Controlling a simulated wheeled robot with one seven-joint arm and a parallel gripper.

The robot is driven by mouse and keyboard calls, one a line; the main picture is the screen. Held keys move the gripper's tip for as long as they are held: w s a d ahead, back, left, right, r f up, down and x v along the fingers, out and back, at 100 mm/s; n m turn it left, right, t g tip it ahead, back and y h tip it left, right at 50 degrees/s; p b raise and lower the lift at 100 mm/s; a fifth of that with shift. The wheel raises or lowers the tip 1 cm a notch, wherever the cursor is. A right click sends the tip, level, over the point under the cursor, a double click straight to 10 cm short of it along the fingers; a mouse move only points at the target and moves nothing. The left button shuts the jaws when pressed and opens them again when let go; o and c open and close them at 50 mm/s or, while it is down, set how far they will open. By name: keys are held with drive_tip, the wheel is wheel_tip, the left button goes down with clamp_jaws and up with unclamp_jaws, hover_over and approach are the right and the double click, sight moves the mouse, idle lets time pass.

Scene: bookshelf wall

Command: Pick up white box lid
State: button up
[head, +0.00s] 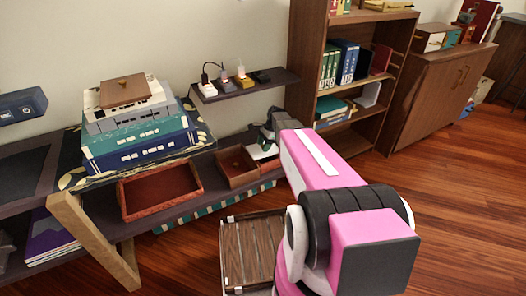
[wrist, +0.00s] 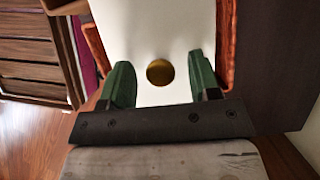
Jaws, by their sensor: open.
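The white box lid (wrist: 155,30) fills the upper middle of the wrist view, with a round gold knob (wrist: 160,73) on it. A little of the white lid (head: 262,152) shows under my gripper in the head view. My gripper (wrist: 160,62) is open. Its two green fingers stand on either side of the knob, with a gap on each side. In the head view my gripper (head: 263,140) is over the lower shelf, and my arm partly hides it. I cannot tell the fingers' height above the lid.
An open brown box (head: 236,166) and a larger red-lined tray (head: 160,190) are left of my gripper. A small wall shelf (head: 246,84) hangs above it. Stacked boxes (head: 138,130) stand at left. A slatted wooden crate (head: 252,250) is low in front.

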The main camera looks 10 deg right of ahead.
drive_tip(key=c, duration=1.1)
drive_tip(key=shift+o, duration=0.2)
drive_tip(key=shift+r, duration=0.2)
